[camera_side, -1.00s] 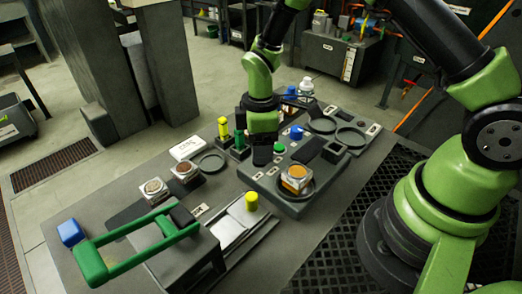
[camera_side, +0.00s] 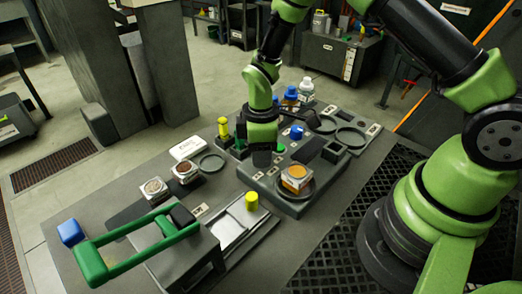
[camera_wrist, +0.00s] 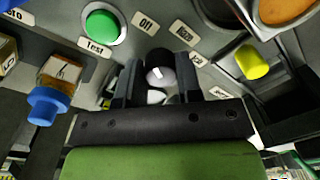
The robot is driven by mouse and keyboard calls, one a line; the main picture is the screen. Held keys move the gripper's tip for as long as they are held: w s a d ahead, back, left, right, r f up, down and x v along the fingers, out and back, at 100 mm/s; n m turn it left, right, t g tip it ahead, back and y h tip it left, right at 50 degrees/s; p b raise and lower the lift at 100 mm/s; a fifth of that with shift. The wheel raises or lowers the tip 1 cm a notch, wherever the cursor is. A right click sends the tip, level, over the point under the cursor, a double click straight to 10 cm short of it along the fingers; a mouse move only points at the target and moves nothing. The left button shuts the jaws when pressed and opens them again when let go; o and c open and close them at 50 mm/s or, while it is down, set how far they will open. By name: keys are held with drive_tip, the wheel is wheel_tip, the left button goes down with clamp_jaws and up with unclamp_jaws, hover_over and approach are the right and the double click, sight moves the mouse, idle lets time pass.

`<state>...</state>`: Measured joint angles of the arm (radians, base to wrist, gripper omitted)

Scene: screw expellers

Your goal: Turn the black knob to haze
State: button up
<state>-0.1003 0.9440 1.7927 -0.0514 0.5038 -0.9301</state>
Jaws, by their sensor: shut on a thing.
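The black knob (camera_wrist: 160,68) is round, with a pale mark on its face, and stands on the grey panel in the wrist view. My gripper (camera_wrist: 158,82) has one finger on each side of the knob and is shut on it. The "Haze" label (camera_wrist: 183,34) is up and to the right of the knob. The "Off" label (camera_wrist: 146,23) is above the knob, slightly left. In the side view my gripper (camera_side: 262,158) points down at the machine's panel, and the knob is hidden there.
A green "Test" button (camera_wrist: 102,26) is left of the knob. A yellow knob (camera_wrist: 253,62) is to the right. A blue-capped part (camera_wrist: 47,105) is at the lower left. In the side view a sample jar (camera_side: 296,178) sits on the machine, and a green handle (camera_side: 95,262) is at front left.

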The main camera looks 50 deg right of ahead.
drive_tip(key=m, duration=0.5)
drive_tip(key=shift+s+m, duration=0.1)
drive_tip(key=shift+m, duration=0.3)
drive_tip(key=m, duration=0.5)
drive_tip(key=shift+a+m, duration=0.1)
drive_tip(key=shift+m, duration=0.2)
idle(0.3)
drive_tip(key=o, duration=0.9)
drive_tip(key=shift+t, duration=0.3)
drive_tip(key=shift+o, duration=0.2)
drive_tip(key=shift+r, duration=0.1)
wheel_tip(320, 180, up, 10)
drive_tip(key=shift+d, duration=0.2)
